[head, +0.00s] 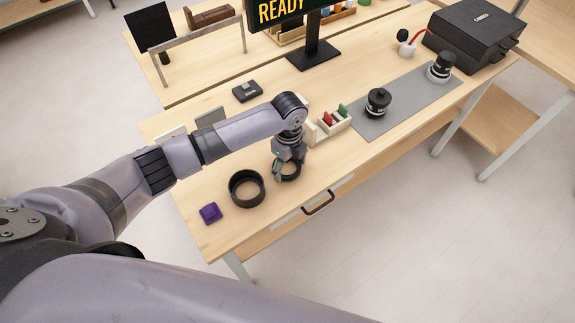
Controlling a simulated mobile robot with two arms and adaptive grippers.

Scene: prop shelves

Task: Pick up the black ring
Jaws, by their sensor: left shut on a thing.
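My left gripper (287,168) reaches down over the front of the wooden table. It is shut on a small black ring (289,176), partly covered by the fingers. I cannot tell whether this ring touches the tabletop. A larger, wider black ring (236,199) lies on the table just left of the gripper, apart from it. My right gripper is not in view.
A purple block (210,213) lies near the table's front left. A cream holder (311,133) with red and green items stands right of the gripper. Beyond it are a grey mat (408,90), two black-topped objects and a black case (470,42). A drawer handle (318,203) juts out in front.

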